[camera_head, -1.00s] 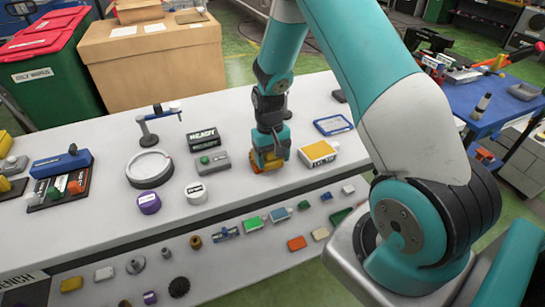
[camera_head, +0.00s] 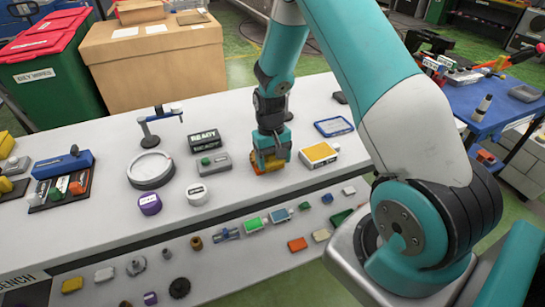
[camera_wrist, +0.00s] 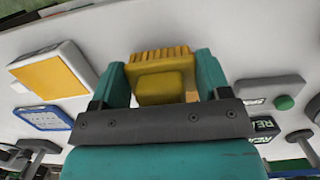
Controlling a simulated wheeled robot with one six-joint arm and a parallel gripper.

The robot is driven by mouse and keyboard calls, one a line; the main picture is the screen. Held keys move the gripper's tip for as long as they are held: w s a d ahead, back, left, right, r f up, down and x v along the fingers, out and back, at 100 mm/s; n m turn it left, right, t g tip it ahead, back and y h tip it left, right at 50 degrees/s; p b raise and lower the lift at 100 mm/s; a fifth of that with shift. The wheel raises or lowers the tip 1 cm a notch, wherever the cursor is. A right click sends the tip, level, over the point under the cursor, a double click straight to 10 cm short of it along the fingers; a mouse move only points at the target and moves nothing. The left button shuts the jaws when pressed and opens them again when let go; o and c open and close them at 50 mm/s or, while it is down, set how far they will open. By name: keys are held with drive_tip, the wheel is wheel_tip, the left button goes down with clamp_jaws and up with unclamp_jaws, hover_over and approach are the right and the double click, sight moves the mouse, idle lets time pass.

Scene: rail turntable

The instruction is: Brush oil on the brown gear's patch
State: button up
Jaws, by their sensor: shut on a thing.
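My gripper (camera_head: 269,161) is low over the white table, right of the grey box with a green button. It is shut on a yellow block with a ribbed edge (camera_wrist: 160,76), which sits between the teal fingers in the wrist view. The block is low at the table top; I cannot tell if it touches it. A small brown round part (camera_head: 196,243) lies on the lower front strip; I cannot tell whether it is the brown gear, and no oil patch is clear. A dark toothed gear (camera_head: 179,287) lies nearer the front. A round grey turntable-like ring (camera_head: 150,170) stands at left.
A white-and-yellow box (camera_head: 319,154) and a blue-framed card (camera_head: 334,126) lie right of my gripper. The READY sign (camera_head: 204,140), green-button box (camera_head: 212,163), white jar (camera_head: 197,194) and purple jar (camera_head: 149,204) are left. Several small parts line the front strip.

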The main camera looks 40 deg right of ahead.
drive_tip(key=shift+w, duration=0.15)
idle(0.3)
drive_tip(key=shift+w+d, duration=0.1)
drive_tip(key=shift+w, duration=0.15)
drive_tip(key=shift+s, duration=0.45)
idle(0.5)
wheel_tip(320, 180, up, 7)
drive_tip(key=p, duration=0.5)
drive_tip(key=shift+p, duration=0.35)
